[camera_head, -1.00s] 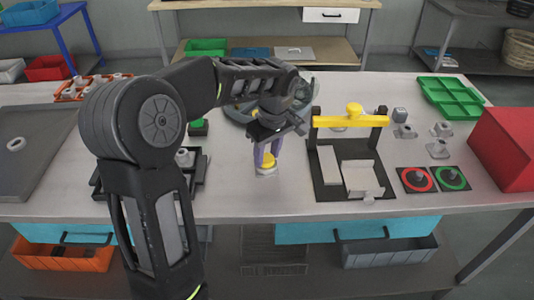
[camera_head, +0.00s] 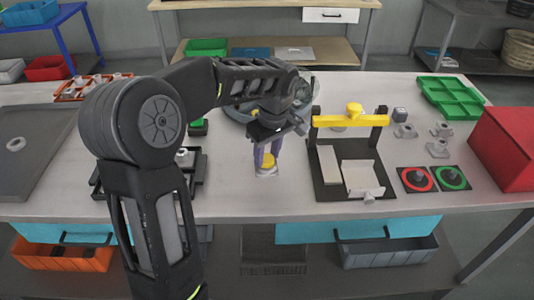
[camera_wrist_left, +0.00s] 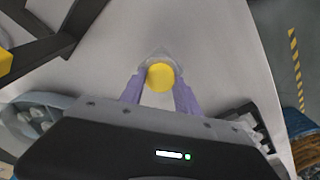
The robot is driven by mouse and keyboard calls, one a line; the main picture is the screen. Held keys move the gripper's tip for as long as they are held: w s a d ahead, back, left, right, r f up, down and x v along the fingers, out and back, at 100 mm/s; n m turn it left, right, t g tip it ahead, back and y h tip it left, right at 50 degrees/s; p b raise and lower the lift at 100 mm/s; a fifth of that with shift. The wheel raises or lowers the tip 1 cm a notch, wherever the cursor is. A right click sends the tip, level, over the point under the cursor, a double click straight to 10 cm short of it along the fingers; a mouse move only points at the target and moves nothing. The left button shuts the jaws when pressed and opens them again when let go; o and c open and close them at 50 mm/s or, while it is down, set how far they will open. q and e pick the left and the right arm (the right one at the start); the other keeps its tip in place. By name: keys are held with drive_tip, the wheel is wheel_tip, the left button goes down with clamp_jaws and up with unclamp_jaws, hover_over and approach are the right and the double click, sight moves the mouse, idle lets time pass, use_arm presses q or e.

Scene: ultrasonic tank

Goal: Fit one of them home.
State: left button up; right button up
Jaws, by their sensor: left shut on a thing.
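My left gripper (camera_head: 267,152), with purple fingers, points down at the front middle of the table. It is shut on a part with a round yellow top (camera_head: 268,160) and a pale grey base. In the left wrist view the yellow top (camera_wrist_left: 160,77) sits between the fingertips, with the grey base partly showing behind it. I cannot tell whether the base touches the table. Loose grey flanged fittings (camera_head: 438,148) stand at the right. A pad with a red ring (camera_head: 417,180) and one with a green ring (camera_head: 452,178) each carry a dark centre piece. My right gripper is not in view.
Right of the gripper is a black fixture (camera_head: 330,188) with a yellow crossbar (camera_head: 350,121) and pale blocks. Behind the gripper is a round grey basin (camera_head: 235,112), partly hidden. A green tray (camera_head: 452,97) and red box (camera_head: 507,148) stand right. A black frame (camera_head: 199,180) lies left.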

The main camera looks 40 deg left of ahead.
sight(270, 161)
use_arm(q)
drive_tip(key=shift+f, duration=0.1)
idle(0.8)
drive_tip(key=o, duration=1.4)
drive_tip(key=r, duration=0.5)
drive_tip(key=d+r, duration=0.1)
drive_tip(key=r, duration=0.1)
drive_tip(key=shift+s+d+r+b, duration=0.1)
drive_tip(key=shift+s+r+b, duration=0.05)
drive_tip(key=shift+r+b, duration=0.25)
